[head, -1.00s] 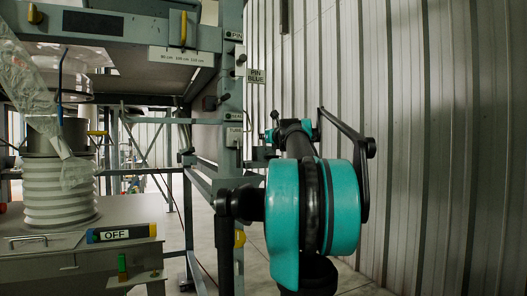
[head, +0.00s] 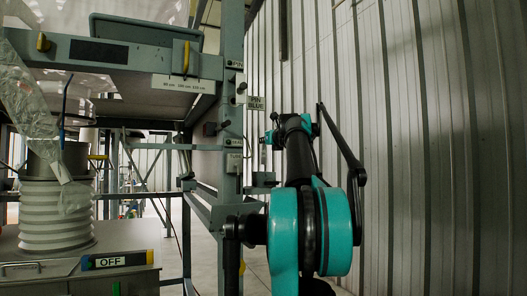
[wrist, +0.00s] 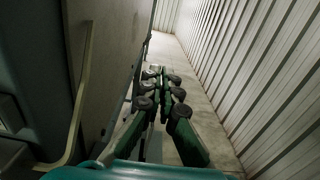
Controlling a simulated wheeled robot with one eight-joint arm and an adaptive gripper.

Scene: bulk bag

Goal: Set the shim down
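I cannot make out the shim in either view. My gripper (wrist: 163,82) shows in the wrist view as green fingers with dark round pads, reaching away along a narrow strip of floor. The left and right fingers look close together, with a narrow gap between them. I cannot tell whether anything thin is held there. In the head view my teal and black arm stands right of the frame post, and its joints hide the fingers.
A corrugated wall (head: 430,150) closes off the right. A ribbed white bellows (head: 55,215) and an OFF label (head: 118,261) are at left. Floor (wrist: 180,62) shows between panel and wall.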

